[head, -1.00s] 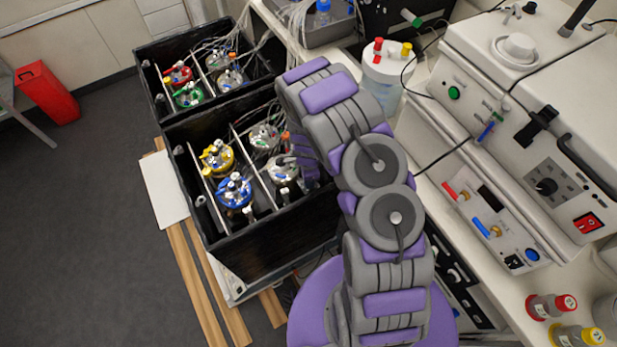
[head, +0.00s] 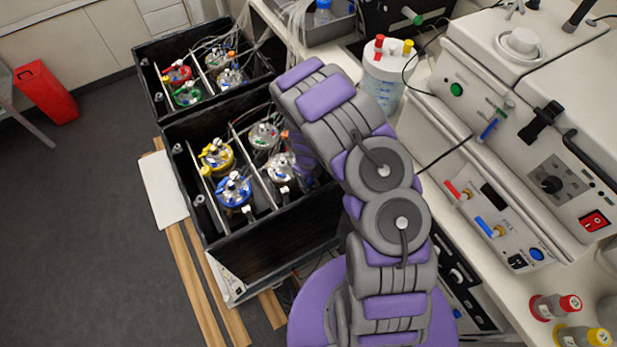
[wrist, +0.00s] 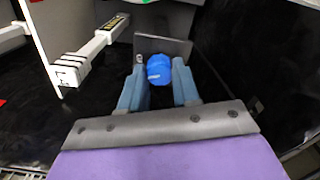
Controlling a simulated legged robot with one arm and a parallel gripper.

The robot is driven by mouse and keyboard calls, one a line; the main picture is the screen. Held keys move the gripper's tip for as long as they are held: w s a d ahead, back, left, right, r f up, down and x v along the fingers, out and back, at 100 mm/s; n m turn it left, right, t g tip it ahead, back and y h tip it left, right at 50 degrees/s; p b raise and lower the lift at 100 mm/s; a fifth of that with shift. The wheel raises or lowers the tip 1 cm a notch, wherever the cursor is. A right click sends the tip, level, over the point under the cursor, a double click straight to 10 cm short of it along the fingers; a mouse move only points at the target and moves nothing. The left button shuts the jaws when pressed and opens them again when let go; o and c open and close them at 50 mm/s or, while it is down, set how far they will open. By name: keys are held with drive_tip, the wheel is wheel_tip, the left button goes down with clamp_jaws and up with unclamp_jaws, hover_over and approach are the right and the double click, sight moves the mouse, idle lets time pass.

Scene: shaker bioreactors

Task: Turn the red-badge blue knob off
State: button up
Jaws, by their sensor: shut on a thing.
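In the wrist view a blue knob (wrist: 159,68) sits between the two blue-grey fingers of my gripper (wrist: 160,82). My gripper is shut on it, in front of a grey plate (wrist: 176,46). No red badge can be made out on or beside the knob. In the head view my arm bends down beside the right end of the near black box, and my gripper and the held knob are hidden.
The near black box (head: 265,262) holds several vessels with yellow, blue and pale tops; the far black box (head: 150,85) holds others with red and green tops. A bench (head: 437,205) with machines is on the right. A white bar (wrist: 95,45) lies left of my gripper. Open floor is at left.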

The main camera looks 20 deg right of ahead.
drive_tip(key=shift+w+r+m, duration=0.1)
drive_tip(key=shift+w+m, duration=0.1)
drive_tip(key=shift+m, duration=1.7)
drive_tip(key=o, duration=1.1)
drive_tip(key=shift+s, duration=0.1)
drive_tip(key=shift+c, duration=0.2)
wheel_tip(320, 180, up, 17)
drive_tip(key=p, duration=0.2)
